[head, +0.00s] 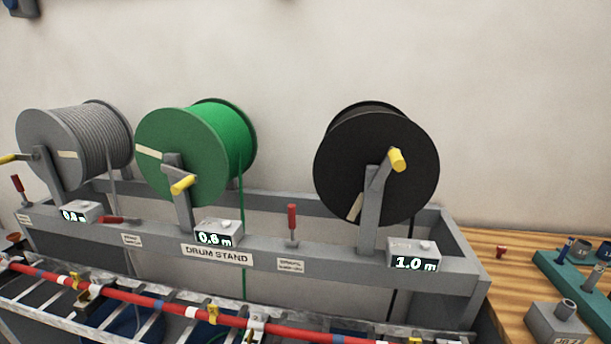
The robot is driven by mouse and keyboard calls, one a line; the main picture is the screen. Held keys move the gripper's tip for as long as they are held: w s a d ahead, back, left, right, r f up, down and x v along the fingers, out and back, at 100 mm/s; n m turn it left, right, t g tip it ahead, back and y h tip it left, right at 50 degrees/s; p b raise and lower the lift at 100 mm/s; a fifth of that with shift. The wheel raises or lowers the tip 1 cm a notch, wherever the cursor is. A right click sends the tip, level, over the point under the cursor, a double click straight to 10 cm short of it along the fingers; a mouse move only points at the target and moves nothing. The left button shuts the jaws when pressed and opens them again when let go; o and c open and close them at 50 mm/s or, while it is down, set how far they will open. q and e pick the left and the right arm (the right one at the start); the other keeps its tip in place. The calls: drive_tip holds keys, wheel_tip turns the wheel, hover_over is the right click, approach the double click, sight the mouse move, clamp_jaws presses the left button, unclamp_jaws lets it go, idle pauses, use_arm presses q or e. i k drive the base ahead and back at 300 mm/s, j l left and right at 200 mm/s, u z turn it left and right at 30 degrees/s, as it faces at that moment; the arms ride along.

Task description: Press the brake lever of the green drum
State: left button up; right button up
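The green drum (183,157) sits in the middle of the drum stand (262,247), with a yellow crank handle (182,185) and a green cable hanging down behind the front rail. A red-handled lever (112,219) lies nearly flat on the rail to the left of the green drum's post; by its place it seems to be the green drum's brake lever. A display box (218,233) in front of this drum reads 0.6 m. Neither of my grippers is in view.
A grey drum (62,148) is at left, a black drum (376,165) at right. Their red levers (17,184) (292,222) stand upright. A ladder-like tray with a red cable (130,297) runs in front. A wooden table (505,270) with parts is at right.

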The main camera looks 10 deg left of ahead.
sight(102, 219)
drive_tip(key=u, duration=1.5)
